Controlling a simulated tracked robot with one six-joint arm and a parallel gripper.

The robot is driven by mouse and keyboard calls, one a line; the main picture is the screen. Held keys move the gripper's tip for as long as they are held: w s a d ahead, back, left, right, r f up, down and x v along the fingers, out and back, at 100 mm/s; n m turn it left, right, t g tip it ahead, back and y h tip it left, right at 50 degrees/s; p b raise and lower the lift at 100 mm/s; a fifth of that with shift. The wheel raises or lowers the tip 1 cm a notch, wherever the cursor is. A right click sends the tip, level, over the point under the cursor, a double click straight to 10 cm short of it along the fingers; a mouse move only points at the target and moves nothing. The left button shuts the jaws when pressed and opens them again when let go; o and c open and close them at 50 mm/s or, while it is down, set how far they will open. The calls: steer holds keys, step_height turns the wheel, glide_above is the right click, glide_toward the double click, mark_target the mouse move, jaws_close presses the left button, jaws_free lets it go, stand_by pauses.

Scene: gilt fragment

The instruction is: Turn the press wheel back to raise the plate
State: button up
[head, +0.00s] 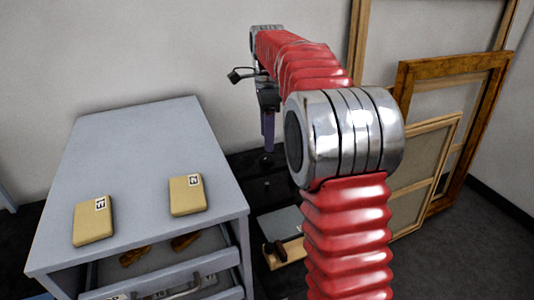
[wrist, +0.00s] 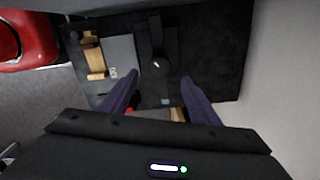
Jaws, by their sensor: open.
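My gripper (head: 267,140) points down over a black bench top at the back, beside the grey cabinet. In the wrist view its two purple fingers (wrist: 161,78) are apart, with nothing held between them. Just beyond the fingertips is a small dark round part with a pale mark (wrist: 162,63), at the end of a dark bar (wrist: 156,32). I cannot tell for sure whether this is the press wheel. A grey flat plate (wrist: 123,55) lies to its left; it also shows in the head view (head: 286,222). The plate's height is unclear.
A grey cabinet (head: 140,145) with an open drawer (head: 165,282) stands at left. Two tan blocks (head: 94,220) (head: 187,195) with number labels lie on it. Wooden frames (head: 478,130) lean on the wall at right. A wooden piece (wrist: 94,55) lies beside the plate.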

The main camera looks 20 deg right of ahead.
mark_target(267, 157)
step_height(267, 157, down, 7)
stand_by(0.4)
steer(key=shift+c, duration=0.5)
steer(key=c, duration=0.9)
